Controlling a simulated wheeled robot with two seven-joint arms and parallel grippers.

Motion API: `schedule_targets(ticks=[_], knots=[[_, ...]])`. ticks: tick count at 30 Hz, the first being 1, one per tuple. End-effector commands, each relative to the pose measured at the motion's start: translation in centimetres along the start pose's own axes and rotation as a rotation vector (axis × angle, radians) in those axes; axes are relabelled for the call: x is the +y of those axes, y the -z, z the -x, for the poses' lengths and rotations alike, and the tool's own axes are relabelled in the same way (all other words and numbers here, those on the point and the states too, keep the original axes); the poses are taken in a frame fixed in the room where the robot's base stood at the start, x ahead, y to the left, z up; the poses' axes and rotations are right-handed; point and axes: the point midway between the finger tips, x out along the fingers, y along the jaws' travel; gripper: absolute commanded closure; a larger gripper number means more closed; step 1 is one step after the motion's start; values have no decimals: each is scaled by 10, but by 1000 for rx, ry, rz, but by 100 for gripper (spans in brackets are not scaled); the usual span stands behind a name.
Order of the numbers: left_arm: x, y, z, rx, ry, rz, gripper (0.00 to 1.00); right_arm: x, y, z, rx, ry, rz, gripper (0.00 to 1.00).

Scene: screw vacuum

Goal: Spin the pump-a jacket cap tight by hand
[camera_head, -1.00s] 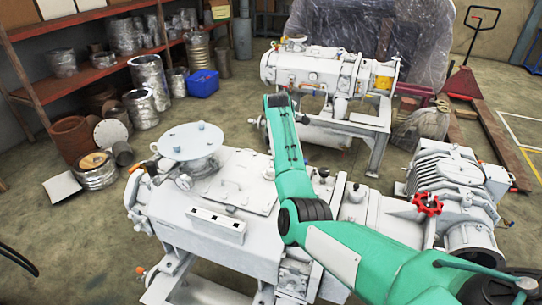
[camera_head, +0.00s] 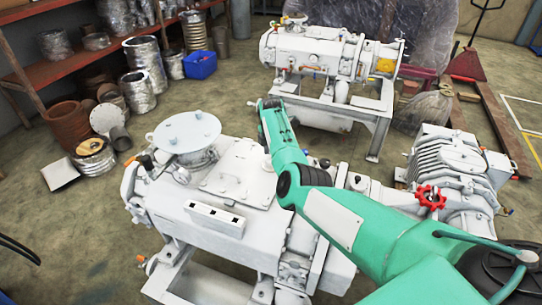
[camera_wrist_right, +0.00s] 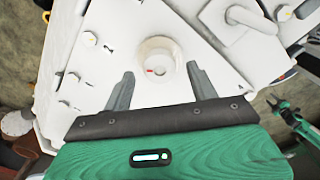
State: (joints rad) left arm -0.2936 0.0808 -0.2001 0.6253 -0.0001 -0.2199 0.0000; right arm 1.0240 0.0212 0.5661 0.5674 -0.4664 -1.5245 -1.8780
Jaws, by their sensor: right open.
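In the right wrist view a round off-white cap (camera_wrist_right: 158,65) with a small red mark at its centre sits on a pale panel. My right gripper (camera_wrist_right: 160,83) is open. Its two grey fingers point toward the cap, one on each side of its near edge, with gaps between. I cannot tell whether they are level with it. In the head view my right arm reaches over the front white pump (camera_head: 215,185), hiding its gripper and the cap. A teal and dark part at the right of the wrist view may be my left gripper (camera_wrist_right: 283,107); its jaws are unclear.
A bent handle (camera_wrist_right: 238,22) stands beside the cap. On the front pump are a round flange (camera_head: 186,130) and a red handwheel (camera_head: 431,197). A second pump (camera_head: 330,50) stands behind. Shelves (camera_head: 75,60) with canisters and a blue bin (camera_head: 200,64) are at left.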

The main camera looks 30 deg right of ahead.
Motion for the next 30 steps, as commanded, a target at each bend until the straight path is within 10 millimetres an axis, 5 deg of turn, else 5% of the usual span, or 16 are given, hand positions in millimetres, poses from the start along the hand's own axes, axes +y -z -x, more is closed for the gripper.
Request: schedule_targets(ticks=[4, 15, 22, 30], knots=[[4, 8, -1, 11, -5, 2, 53, 0, -1, -12, 0, 0, 0, 41], [5, -12, 0, -16, -5, 1, 53, 0, 0, -17, 0, -1, 0, 41], [2, -12, 0, -16, -2, 0, 53, 0, 0, -16, 0, -1, 0, 84], [1, -9, 0, -12, -1, 0, 53, 0, 0, -16, -1, 0, -17, 86]])
